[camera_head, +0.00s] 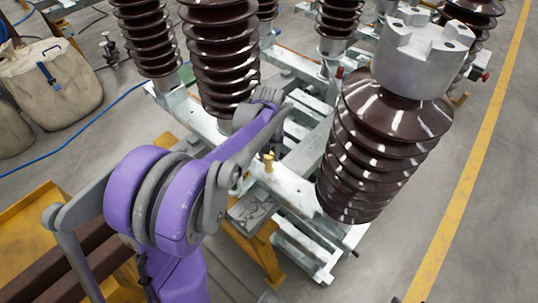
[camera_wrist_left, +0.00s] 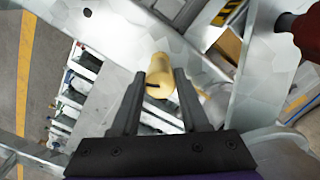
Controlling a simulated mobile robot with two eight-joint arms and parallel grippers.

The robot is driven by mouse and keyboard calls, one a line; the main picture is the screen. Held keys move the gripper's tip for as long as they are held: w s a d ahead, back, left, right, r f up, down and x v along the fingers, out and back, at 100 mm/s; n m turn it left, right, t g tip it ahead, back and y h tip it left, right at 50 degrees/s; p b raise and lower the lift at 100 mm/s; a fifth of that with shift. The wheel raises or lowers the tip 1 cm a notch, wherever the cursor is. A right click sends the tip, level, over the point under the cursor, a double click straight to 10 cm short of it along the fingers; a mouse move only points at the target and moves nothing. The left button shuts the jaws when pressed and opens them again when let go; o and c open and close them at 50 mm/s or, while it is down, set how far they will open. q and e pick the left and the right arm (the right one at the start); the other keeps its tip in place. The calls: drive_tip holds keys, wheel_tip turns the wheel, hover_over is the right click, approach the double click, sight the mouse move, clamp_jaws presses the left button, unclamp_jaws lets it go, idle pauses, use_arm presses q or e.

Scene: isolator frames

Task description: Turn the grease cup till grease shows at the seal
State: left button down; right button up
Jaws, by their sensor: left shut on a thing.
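The grease cup (camera_wrist_left: 161,74) is a small brass-coloured cylinder with a dark slot in its side. In the left wrist view it sits between the two black fingers of my left gripper (camera_wrist_left: 159,73), which is shut on it. In the head view my left arm reaches over the steel frame, and its wrist and the links hide the fingers. A small brass fitting (camera_head: 268,161) stands on the frame below the arm there; I cannot tell if it is the same cup. I cannot make out the seal or any grease. My right gripper is in neither view.
Brown ribbed insulator columns (camera_head: 385,145) stand close on the right and behind my arm. Pale steel beams (camera_head: 300,205) surround the work spot. A canvas bag (camera_head: 50,88) and a blue cable (camera_head: 75,138) lie at the left. Floor beside the yellow line (camera_head: 470,165) is clear.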

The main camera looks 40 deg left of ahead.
use_arm(q)
drive_tip(key=m, duration=1.2)
drive_tip(key=shift+m, duration=0.4)
idle(0.3)
drive_tip(key=shift+c, duration=2)
unclamp_jaws()
wheel_tip(320, 180, up, 11)
drive_tip(key=shift+p, duration=0.45)
drive_tip(key=shift+f, duration=0.1)
